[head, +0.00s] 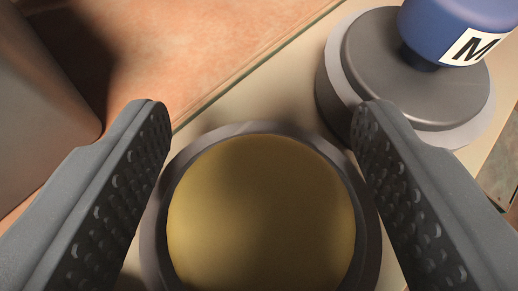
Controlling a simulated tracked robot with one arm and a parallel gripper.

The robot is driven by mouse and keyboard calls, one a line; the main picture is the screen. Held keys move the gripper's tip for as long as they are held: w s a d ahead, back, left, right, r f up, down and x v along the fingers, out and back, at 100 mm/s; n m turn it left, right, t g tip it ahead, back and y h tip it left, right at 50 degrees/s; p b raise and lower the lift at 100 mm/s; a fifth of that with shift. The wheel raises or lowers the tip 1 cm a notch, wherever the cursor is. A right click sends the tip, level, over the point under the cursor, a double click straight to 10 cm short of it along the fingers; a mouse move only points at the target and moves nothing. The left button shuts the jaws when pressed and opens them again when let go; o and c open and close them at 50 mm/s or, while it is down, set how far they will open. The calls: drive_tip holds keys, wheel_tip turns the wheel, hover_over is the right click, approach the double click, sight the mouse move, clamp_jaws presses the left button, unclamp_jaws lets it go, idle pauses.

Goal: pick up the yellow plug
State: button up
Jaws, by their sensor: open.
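A round yellow face (261,215), which looks like the yellow plug, fills the bottom centre of the head view. It sits inside a dark grey ring (160,235). I see it nearly straight on, so its height cannot be told. My gripper (262,112) is open, with one studded grey finger to the left of the yellow face and one to the right. Nothing is held between the fingers. The fingers overlap the ring's sides in the view; whether they touch it cannot be told.
A blue plug (452,25) with a white "M" label stands on a dark grey round cap (400,75) at the upper right, close beyond the right finger. The beige surface (225,105) ends at a diagonal edge. Reddish floor (215,45) and a brown block (35,110) lie beyond.

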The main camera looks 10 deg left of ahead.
drive_tip(key=shift+w+f, duration=0.1)
drive_tip(key=shift+w, duration=0.05)
drive_tip(key=c, duration=1.2)
